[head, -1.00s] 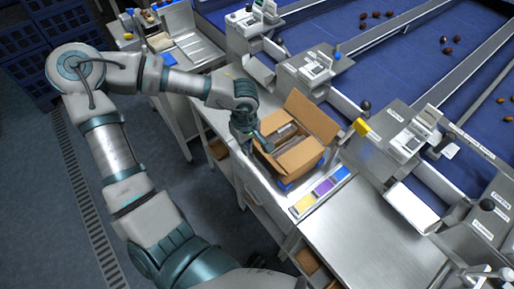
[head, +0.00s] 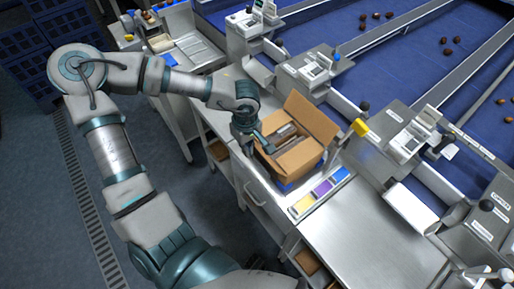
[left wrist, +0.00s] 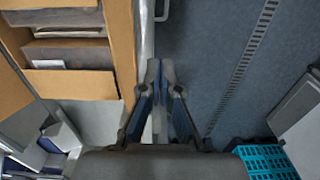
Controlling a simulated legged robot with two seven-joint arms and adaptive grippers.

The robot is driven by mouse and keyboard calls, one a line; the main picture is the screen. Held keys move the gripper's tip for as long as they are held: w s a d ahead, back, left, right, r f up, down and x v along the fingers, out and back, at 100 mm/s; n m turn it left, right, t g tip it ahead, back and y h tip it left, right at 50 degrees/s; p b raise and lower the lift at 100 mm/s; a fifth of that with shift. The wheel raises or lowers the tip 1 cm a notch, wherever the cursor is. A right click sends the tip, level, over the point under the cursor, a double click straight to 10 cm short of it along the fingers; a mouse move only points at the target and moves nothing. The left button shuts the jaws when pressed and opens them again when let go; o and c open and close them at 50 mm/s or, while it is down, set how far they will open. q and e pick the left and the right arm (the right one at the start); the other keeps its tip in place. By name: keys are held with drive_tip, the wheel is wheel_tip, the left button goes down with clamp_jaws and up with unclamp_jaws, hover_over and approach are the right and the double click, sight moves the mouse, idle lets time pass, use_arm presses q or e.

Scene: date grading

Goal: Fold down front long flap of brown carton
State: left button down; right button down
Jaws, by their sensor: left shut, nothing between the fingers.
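The brown carton (head: 297,160) stands open on the steel bench. Its far flap (head: 313,117) stands raised. In the left wrist view, packs (left wrist: 68,50) lie inside the carton (left wrist: 122,50). My left gripper (head: 267,147) is at the carton's left side, close to its edge. In the left wrist view the gripper's fingers (left wrist: 160,70) are together and empty, just right of the carton's cardboard edge. I cannot tell whether they touch it. The arm partly hides the carton's left side. My right gripper is not in view.
A strip of yellow, purple and blue blocks (head: 322,190) lies in front of the carton. The bare bench top (head: 365,235) is clear to the right. Weighing machines (head: 318,70) and a blue conveyor (head: 360,50) stand behind. A floor grate (head: 80,190) runs at left.

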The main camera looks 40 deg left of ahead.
use_arm(q)
drive_tip(key=shift+d+r, duration=0.1)
drive_tip(key=shift+d, duration=0.3)
drive_tip(key=shift+w, duration=0.1)
drive_tip(key=shift+w+a+b, duration=0.2)
drive_tip(key=shift+w+b, duration=0.35)
drive_tip(key=shift+w, duration=0.35)
drive_tip(key=shift+w+d+r+b, duration=0.1)
drive_tip(key=shift+w+d+b, duration=0.35)
drive_tip(key=shift+w, duration=0.5)
drive_tip(key=shift+w+d+b, duration=0.25)
drive_tip(key=shift+w+d, duration=0.25)
drive_tip(key=shift+w, duration=0.4)
drive_tip(key=shift+w+d+r+b, duration=0.1)
drive_tip(key=shift+w+d+b, duration=0.15)
drive_tip(key=shift+w, duration=0.6)
drive_tip(key=shift+w+d+b, duration=0.15)
drive_tip(key=shift+w+b, duration=0.15)
drive_tip(key=shift+w, duration=0.6)
drive_tip(key=shift+w+d+r+b, duration=0.1)
drive_tip(key=shift+w+d+b, duration=0.15)
drive_tip(key=shift+w, duration=0.6)
drive_tip(key=shift+f, duration=0.1)
